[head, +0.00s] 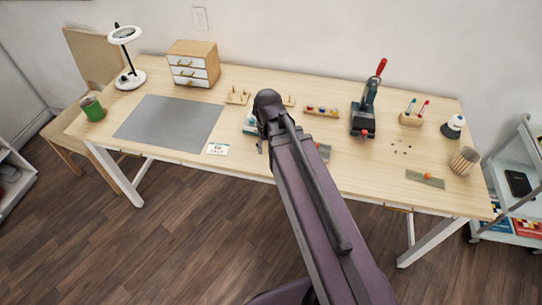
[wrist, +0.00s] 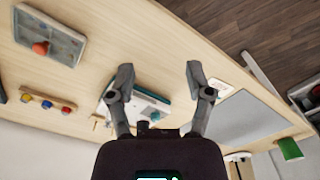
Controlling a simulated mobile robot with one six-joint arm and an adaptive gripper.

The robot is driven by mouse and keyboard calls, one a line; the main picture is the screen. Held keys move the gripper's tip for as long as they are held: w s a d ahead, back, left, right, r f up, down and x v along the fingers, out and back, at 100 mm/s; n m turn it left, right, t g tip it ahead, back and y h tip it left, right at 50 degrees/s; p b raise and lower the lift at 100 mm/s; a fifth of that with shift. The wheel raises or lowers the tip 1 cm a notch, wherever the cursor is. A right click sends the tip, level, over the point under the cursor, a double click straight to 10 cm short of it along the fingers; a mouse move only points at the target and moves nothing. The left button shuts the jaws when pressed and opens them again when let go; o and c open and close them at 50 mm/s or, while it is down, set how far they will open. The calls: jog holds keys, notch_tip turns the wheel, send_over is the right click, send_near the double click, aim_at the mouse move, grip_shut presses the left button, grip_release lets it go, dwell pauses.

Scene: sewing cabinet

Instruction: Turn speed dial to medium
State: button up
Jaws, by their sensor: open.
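A white and teal device (head: 249,126) stands at the middle of the table, mostly hidden behind my arm in the head view. It also shows in the wrist view (wrist: 150,104), partly behind my gripper's left finger. My gripper (wrist: 158,72) is open and empty, its two fingers spread above the table near this device. I cannot make out a marked speed dial or its setting. A grey panel with a red knob (wrist: 40,48) lies apart from my fingers in the wrist view; my arm partly hides a similar panel (head: 324,153) in the head view.
A grey mat (head: 170,122) and a small white card (head: 217,149) lie to the left. A rack with coloured knobs (head: 322,111), a dark press with a red handle (head: 368,108) and another small panel (head: 424,180) are to the right. A green cup (head: 92,108) stands at the left edge.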

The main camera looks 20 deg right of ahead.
jog(key=shift+s+f+m, duration=0.15)
jog(key=shift+s+m, duration=0.2)
jog(key=shift+s, duration=0.4)
jog(key=shift+s+f+m, duration=0.15)
jog(key=shift+s+m, duration=0.2)
jog(key=shift+s, duration=0.4)
